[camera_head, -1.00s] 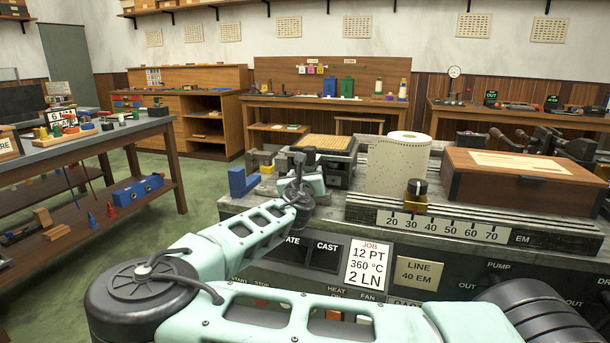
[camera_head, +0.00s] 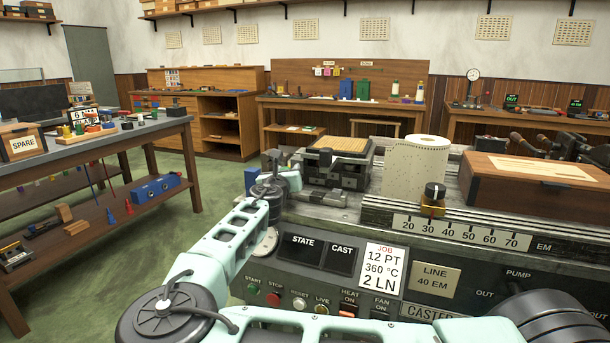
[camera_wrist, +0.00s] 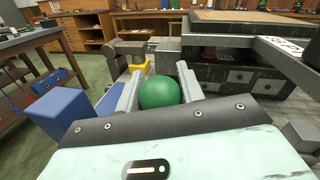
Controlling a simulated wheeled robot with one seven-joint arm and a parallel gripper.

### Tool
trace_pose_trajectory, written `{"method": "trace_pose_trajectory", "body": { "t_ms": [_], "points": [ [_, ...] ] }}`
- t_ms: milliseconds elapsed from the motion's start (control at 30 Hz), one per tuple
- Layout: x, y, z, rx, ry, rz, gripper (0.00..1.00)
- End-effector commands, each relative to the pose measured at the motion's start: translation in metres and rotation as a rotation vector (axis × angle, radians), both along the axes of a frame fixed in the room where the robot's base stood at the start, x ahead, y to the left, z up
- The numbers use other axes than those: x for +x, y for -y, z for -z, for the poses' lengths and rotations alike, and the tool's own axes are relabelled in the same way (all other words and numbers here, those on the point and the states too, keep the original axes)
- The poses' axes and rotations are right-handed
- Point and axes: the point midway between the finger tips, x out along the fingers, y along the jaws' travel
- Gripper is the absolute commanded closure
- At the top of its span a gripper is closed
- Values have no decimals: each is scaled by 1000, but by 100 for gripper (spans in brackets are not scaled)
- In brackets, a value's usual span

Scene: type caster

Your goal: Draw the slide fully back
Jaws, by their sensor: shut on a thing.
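A green round knob (camera_wrist: 160,95) sits between the two grey fingers of my gripper (camera_wrist: 160,76) in the wrist view. The fingers are shut on it, one on each side. In the head view my wrist (camera_head: 272,188) is at the left end of the grey casting machine (camera_head: 330,232), and it hides the knob and fingertips. A grey metal bar (camera_wrist: 166,45) shows just beyond the knob in the wrist view. I cannot tell which part of the machine is the slide or how far back it is.
A blue block (camera_wrist: 60,117) stands left of my gripper. A paper roll (camera_head: 414,170), a brown wooden case (camera_head: 500,200) and a scale bar (camera_head: 460,232) are on the machine to the right. A side table (camera_head: 95,140) stands at left, with open green floor between.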

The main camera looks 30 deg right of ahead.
Motion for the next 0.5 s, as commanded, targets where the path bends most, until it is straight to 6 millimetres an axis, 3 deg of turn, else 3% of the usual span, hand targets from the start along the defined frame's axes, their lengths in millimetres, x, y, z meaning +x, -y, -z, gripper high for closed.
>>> {"method": "trace_pose_trajectory", "body": {
  "t_ms": [367, 400, 433, 500],
  "points": [
    [6, -5, 0, -1, 1, -4, 100],
    [6, -6, 0, -1, 2, -5, 51],
    [6, -6, 0, -1, 2, -5, 43],
    [6, -5, 0, -1, 1, -4, 41]
  ]
}}
